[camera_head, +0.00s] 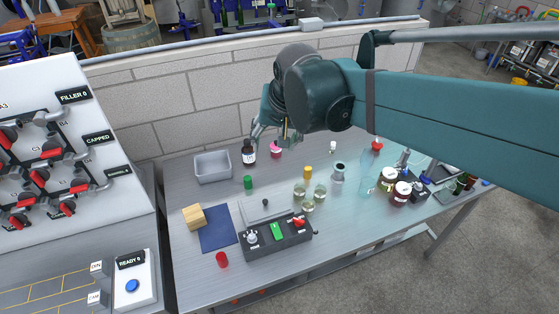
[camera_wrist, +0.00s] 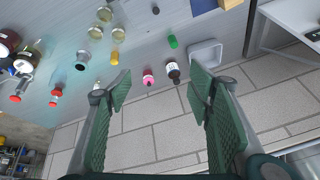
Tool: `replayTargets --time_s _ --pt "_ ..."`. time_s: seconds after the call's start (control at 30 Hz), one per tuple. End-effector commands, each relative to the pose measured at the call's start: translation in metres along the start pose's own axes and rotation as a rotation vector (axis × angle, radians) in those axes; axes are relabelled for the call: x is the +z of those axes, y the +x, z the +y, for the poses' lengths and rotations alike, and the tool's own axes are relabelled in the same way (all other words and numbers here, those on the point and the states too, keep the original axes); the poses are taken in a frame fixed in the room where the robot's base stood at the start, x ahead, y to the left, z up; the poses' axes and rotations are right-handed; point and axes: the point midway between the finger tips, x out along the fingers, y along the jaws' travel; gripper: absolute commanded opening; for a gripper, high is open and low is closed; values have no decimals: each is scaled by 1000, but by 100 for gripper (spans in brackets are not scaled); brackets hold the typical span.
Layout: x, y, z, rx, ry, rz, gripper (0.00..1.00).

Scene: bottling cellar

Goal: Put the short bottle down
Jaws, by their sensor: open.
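A short dark bottle with a white label (camera_head: 248,153) stands upright on the grey bench near the back wall, right of a grey bin. In the wrist view the bottle (camera_wrist: 173,73) shows just beyond the gap between the fingertips, nearer the right finger. My gripper (camera_head: 270,136) is open and empty, at the back of the bench beside the bottle in the head view. In the wrist view its two green-padded fingers (camera_wrist: 160,88) are spread wide with nothing between them. I cannot tell the exact distance from fingers to bottle.
A pink-capped jar (camera_head: 276,150) stands close right of the bottle. The grey bin (camera_head: 212,166) is to its left, a green cylinder (camera_head: 248,182) in front. A block wall (camera_head: 200,107) rises behind. A blue mat (camera_head: 216,230) lies front left, partly bare.

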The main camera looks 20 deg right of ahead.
Motion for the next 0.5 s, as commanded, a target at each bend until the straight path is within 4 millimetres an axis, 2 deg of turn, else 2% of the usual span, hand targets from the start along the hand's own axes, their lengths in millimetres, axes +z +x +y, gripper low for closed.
replayTargets --time_s 0.2,0.5 --pt "34 -14 15 -16 -102 43 51" --pt "78 -23 35 -31 -245 104 51"
